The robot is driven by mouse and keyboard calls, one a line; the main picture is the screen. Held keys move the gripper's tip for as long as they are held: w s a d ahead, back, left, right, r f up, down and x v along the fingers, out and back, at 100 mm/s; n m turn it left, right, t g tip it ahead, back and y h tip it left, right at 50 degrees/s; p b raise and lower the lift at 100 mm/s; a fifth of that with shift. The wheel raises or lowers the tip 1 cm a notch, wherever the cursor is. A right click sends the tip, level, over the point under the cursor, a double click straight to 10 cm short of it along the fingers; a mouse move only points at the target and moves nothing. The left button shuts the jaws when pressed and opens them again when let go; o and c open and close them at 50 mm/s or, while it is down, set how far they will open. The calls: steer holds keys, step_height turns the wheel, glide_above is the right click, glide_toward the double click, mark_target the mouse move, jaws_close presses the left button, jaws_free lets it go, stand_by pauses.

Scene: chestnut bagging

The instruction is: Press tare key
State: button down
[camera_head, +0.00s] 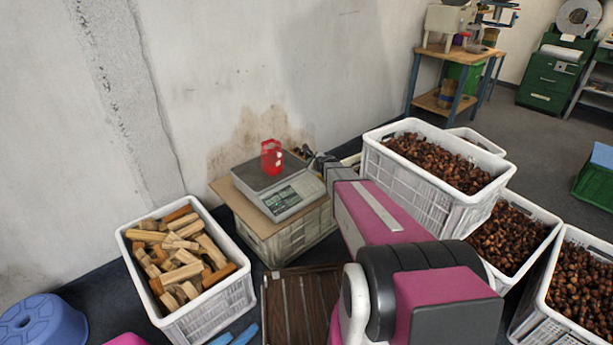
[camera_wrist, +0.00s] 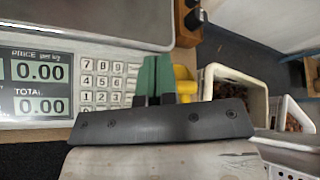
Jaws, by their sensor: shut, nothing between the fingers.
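The scale (camera_head: 288,200) stands on a board on top of a crate against the wall, with a red container (camera_head: 271,157) on its pan. In the wrist view the scale's display (camera_wrist: 38,85) shows 0.00 for price and total. Its number keypad (camera_wrist: 100,82) lies right of the display, partly hidden by my gripper. The tare key cannot be picked out. My gripper (camera_wrist: 157,72) is shut and empty, over the right edge of the keypad; contact with a key cannot be told.
A white crate of wood blocks (camera_head: 196,300) stands left of the scale. White crates of chestnuts (camera_head: 415,185) stand on the right, close to my arm. A brown slatted crate (camera_head: 268,300) is in front. A blue stool (camera_head: 45,322) is at the lower left.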

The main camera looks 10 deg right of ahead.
steer(key=shift+w+d, duration=0.1)
steer(key=shift+w, duration=0.1)
steer(key=shift+f, duration=0.1)
glide_toward(304, 174)
steer(key=shift+r+x, duration=0.2)
steer(key=shift+x, duration=1.15)
steer(key=shift+r+x, duration=0.15)
steer(key=shift+x, duration=1.2)
steer(key=shift+w, duration=0.2)
steer(key=shift+w+f, duration=0.1)
steer(key=shift+f, duration=0.25)
steer(key=shift+w+f, duration=0.1)
steer(key=shift+f, duration=0.2)
stand_by(0.6)
steer(key=shift+r, duration=0.15)
steer(key=shift+s+r, duration=0.25)
steer(key=shift+r, duration=0.35)
